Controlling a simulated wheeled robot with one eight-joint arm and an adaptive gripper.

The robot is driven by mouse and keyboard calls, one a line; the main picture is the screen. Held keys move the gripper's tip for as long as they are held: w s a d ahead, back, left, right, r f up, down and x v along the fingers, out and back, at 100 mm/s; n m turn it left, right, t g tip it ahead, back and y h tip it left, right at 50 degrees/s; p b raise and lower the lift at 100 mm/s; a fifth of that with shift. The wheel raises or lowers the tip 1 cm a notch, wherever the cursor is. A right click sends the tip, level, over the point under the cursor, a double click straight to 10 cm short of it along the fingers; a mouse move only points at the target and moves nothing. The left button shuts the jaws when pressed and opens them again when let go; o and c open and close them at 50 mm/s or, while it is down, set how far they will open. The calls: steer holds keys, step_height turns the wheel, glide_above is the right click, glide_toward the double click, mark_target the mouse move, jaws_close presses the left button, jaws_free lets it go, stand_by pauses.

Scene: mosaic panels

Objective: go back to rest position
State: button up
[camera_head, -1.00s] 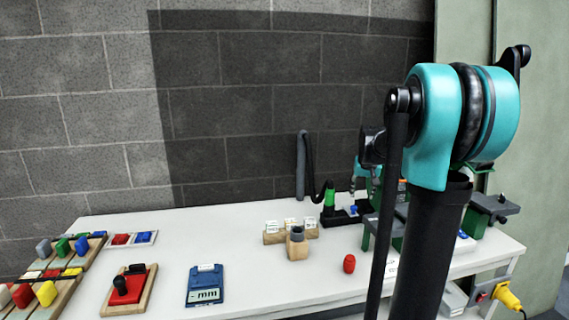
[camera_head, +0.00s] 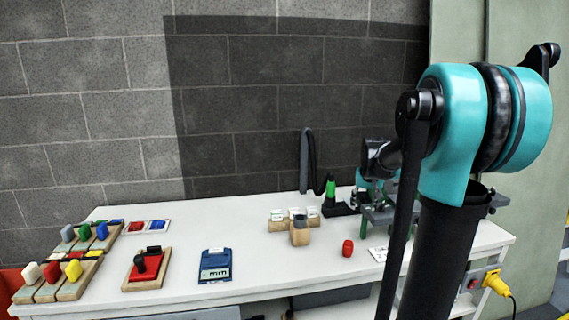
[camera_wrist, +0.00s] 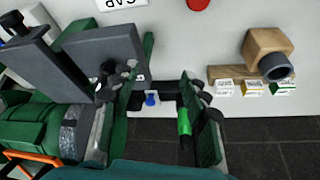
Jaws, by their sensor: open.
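My gripper (camera_wrist: 163,85) is open in the wrist view, with its two green-padded fingers apart and nothing held between them. It hangs above the right part of the white bench (camera_head: 180,240). The green tool (camera_wrist: 184,121) and a small blue piece (camera_wrist: 152,99) show below it, near the right finger and between the fingers. In the head view my teal and black arm stands at the right, and it partly hides the right end of the bench. The fingers cannot be made out clearly there.
A green and grey fixture (camera_wrist: 95,52) lies close to the left finger. A wooden block with a grey ring (camera_head: 300,232) and a red cylinder (camera_head: 347,248) stand left of my arm. A blue gauge (camera_head: 215,265) and a red-topped board (camera_head: 147,268) lie further left.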

steer(key=s+a+f, duration=0.3)
steer(key=s+f, duration=0.2)
steer(key=s, duration=0.4)
steer(key=s+a+f+n, duration=0.1)
steer(key=s+a+f, duration=0.1)
steer(key=s+f, duration=0.3)
steer(key=s+a+f+n, duration=0.1)
steer(key=s+a+f, duration=0.2)
steer(key=s, duration=1.1)
step_height(320, 180, down, 2)
steer(key=shift+a+f+y, duration=0.15)
steer(key=shift+a+y, duration=0.2)
steer(key=shift+y, duration=0.05)
